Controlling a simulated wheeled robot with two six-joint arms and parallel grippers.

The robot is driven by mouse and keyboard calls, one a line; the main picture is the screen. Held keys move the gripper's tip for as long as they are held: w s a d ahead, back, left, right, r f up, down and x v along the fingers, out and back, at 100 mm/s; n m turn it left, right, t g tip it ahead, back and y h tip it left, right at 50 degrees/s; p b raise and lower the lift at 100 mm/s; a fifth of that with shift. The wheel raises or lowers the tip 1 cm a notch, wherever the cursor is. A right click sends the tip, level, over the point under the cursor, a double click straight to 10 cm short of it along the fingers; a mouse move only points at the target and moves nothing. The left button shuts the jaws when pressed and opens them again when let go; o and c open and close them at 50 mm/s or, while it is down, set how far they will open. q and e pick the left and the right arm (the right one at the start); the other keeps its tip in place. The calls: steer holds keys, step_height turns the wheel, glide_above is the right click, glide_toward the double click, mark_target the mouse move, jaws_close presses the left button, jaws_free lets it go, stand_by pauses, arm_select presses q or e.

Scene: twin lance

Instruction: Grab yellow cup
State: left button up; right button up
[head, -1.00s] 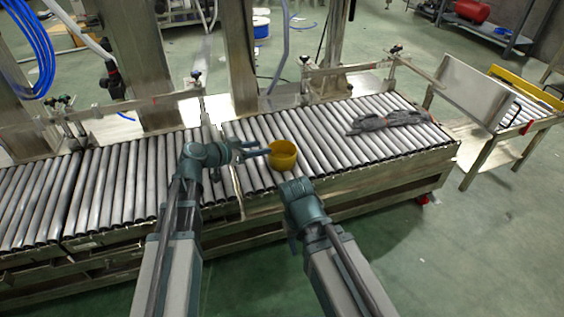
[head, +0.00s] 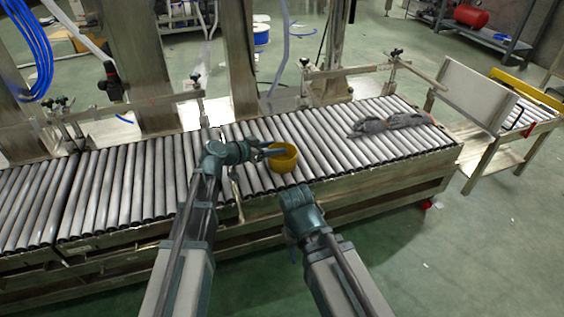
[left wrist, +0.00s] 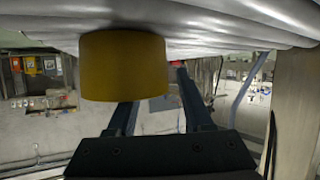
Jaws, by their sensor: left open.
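The yellow cup (head: 284,160) stands on the roller conveyor (head: 335,165), near its front edge. My left gripper (head: 271,150) is open at the cup's left side, with its fingers reaching to the cup's upper part. In the left wrist view the cup (left wrist: 125,68) is large and close, in front of the fingers (left wrist: 155,95). One finger runs by the cup's right side and the other is partly hidden by the cup. I cannot tell whether a finger touches it. My right arm ends just in front of the conveyor, and its fingers do not show.
A dark grey cloth-like item (head: 390,123) lies on the rollers at the right. Metal posts and a rail (head: 345,70) stand along the conveyor's back edge. A small metal cart (head: 500,125) stands at the right end. The rollers between cup and grey item are bare.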

arm_select(q)
jaws_close()
steer(key=shift+r, duration=0.1)
arm_select(e)
steer(key=shift+r, duration=0.1)
